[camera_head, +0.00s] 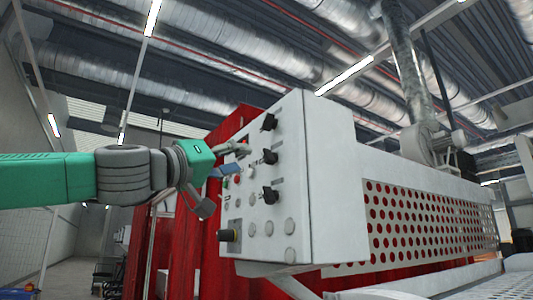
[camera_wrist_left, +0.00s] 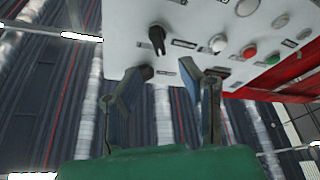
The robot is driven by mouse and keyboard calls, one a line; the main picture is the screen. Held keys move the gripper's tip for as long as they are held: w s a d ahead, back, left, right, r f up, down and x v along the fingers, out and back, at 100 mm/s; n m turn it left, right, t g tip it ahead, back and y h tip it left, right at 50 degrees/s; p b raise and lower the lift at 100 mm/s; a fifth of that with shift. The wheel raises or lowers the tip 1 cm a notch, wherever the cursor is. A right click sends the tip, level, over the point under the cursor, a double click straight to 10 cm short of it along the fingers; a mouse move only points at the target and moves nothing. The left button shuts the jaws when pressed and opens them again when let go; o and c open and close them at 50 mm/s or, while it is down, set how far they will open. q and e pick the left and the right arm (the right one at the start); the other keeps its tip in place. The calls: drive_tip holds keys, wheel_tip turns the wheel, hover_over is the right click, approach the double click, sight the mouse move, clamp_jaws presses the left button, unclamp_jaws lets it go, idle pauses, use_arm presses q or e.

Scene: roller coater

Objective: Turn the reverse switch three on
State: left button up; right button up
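The white control panel (camera_head: 290,150) carries black rotary switches: an upper one (camera_head: 269,122), a middle one (camera_head: 270,157) and a lower one (camera_head: 270,195). Their labels are too small to read, so I cannot tell which is reverse switch three. My left gripper (camera_head: 226,176) is just left of the panel face, its fingers spread and empty. In the left wrist view, my left gripper (camera_wrist_left: 168,78) is open below the panel face. One black switch (camera_wrist_left: 157,38) shows beyond the gap between the fingers; another (camera_wrist_left: 143,72) is partly hidden behind the left finger. My right gripper is not in view.
Red, green and white buttons (camera_wrist_left: 250,53) sit to the right in the left wrist view. A perforated white guard (camera_head: 430,220) extends right from the panel. Red machine housing (camera_head: 190,240) stands behind.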

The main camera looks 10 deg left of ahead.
sight(263, 156)
use_arm(q)
drive_tip(key=p+x, duration=0.2)
drive_tip(key=x, duration=0.7)
drive_tip(key=shift+p, duration=0.35)
drive_tip(key=shift+s, duration=0.1)
clamp_jaws()
